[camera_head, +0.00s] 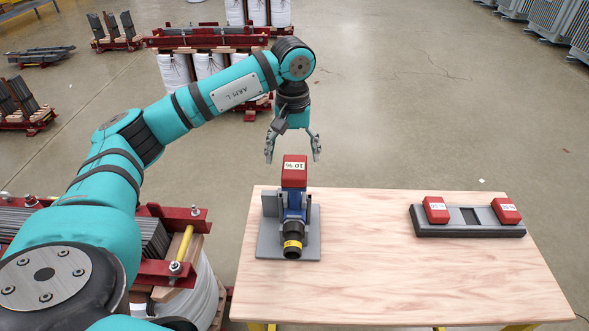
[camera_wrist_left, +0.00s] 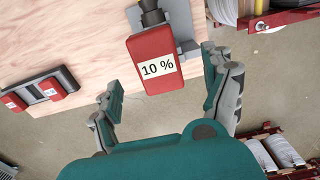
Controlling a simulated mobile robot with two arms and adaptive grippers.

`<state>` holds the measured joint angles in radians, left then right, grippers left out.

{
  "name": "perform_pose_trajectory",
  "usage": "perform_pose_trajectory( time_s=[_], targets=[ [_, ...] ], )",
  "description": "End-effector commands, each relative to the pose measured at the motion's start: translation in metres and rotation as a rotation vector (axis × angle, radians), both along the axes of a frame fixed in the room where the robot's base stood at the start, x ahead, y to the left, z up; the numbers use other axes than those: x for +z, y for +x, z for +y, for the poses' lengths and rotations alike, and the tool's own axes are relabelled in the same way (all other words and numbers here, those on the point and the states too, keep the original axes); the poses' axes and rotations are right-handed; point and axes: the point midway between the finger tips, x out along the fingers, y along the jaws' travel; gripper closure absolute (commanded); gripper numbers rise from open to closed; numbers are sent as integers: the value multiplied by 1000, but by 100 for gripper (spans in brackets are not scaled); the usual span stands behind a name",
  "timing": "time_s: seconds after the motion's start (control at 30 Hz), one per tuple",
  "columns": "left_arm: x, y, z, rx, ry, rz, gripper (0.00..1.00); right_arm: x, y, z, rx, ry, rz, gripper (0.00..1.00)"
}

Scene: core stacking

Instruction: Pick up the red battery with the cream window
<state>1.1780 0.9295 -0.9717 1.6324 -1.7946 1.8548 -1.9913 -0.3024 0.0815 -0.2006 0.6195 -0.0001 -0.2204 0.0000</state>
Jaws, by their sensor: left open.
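A red battery (camera_head: 294,181) with a cream window reading "10 %" sits on the end of a blue and black power tool (camera_head: 293,215). The tool rests in a grey holder (camera_head: 269,240) on the wooden table. The battery also shows large in the left wrist view (camera_wrist_left: 153,48). My left gripper (camera_head: 293,152) is open and empty, just beyond the battery at the table's far edge. In the left wrist view its two fingers (camera_wrist_left: 160,72) stand apart on either side of the battery, and I see no contact.
A dark charger (camera_head: 468,229) on the table's right holds two red batteries, left (camera_head: 436,210) and right (camera_head: 506,211), with light labels and an empty slot between them. The wooden table (camera_head: 370,270) is clear between holder and charger. Red racks (camera_head: 185,245) stand at left.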

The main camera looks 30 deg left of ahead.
Motion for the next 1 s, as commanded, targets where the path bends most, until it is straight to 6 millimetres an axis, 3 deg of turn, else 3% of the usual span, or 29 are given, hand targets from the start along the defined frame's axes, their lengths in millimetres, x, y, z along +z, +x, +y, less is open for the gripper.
perform_pose_trajectory(
  time_s=[0.17,0.37,1.0],
  targets=[
    [-23,1,-2,0,0,8,17,17,2,0,-1,0,-2,60],
    [-47,2,-2,0,-1,3,17,21,2,0,-1,0,-3,60],
    [-52,3,-2,0,0,1,17,16,3,0,-2,1,-4,60]
  ],
)
